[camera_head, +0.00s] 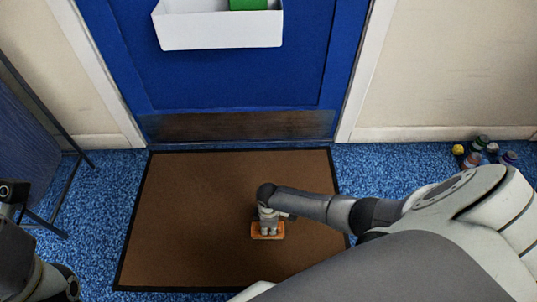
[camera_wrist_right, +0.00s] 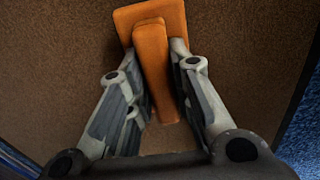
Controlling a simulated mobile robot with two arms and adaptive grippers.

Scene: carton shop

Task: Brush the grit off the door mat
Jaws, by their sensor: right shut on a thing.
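A brown door mat (camera_head: 185,215) with a dark border lies on the blue floor in front of the blue door. An orange brush (camera_head: 258,236) is on or just above the mat, right of its middle. In the right wrist view the brush (camera_wrist_right: 152,55) shows a flat block with a raised grip. My right gripper (camera_head: 267,228) is shut on that grip, with one finger on each side (camera_wrist_right: 160,65). I cannot make out any grit on the mat. My left arm is at the lower left edge of the head view; its gripper's fingers do not show clearly.
A white box (camera_head: 217,30) with a green thing (camera_head: 248,4) in it is on the door. Several small bottles or jars (camera_head: 482,152) stand by the wall at right. A dark-framed blue piece of furniture (camera_head: 30,140) stands at left. The mat's left part is clear.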

